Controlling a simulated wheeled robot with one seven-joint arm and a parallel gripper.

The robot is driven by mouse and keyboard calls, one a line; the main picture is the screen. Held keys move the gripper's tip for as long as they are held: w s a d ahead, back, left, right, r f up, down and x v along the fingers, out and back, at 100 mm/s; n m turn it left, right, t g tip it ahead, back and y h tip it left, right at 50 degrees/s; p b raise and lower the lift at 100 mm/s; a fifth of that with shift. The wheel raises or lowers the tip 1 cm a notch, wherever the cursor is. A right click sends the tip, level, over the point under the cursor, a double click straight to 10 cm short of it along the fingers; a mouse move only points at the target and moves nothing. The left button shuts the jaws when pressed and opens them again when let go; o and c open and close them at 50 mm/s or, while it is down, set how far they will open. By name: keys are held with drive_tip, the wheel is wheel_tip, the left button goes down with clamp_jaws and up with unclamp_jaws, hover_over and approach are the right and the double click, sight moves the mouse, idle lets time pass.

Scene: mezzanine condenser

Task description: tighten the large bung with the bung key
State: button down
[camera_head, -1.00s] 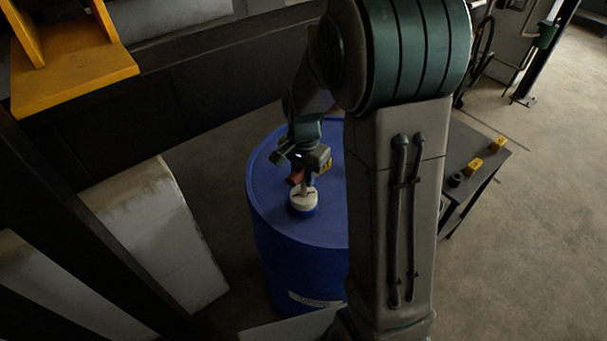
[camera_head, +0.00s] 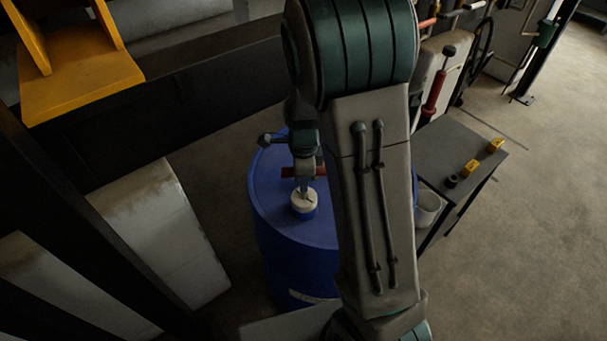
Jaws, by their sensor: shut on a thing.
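The large bung (camera_head: 304,203) is a round, pale cap with a blue base on top of the blue drum (camera_head: 271,203). The bung key (camera_head: 287,173) has a red cross handle and a grey shank that comes down onto the bung. My gripper (camera_head: 304,168) is above the bung and shut on the key's handle. The fingers are small and partly hidden by my wrist. My arm hides much of the drum's right side. I cannot tell how deep the key's tip sits in the bung.
A dark table (camera_head: 458,150) on the right carries several small items, including a yellow block (camera_head: 496,145). A white bucket (camera_head: 427,208) stands between drum and table. A pale, stained block (camera_head: 160,235) lies left of the drum. A yellow stand (camera_head: 75,75) is at upper left.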

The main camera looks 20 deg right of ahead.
drive_tip(key=shift+r+p, duration=2.15)
drive_tip(key=shift+r, duration=0.4)
drive_tip(key=shift+s+f, duration=0.1)
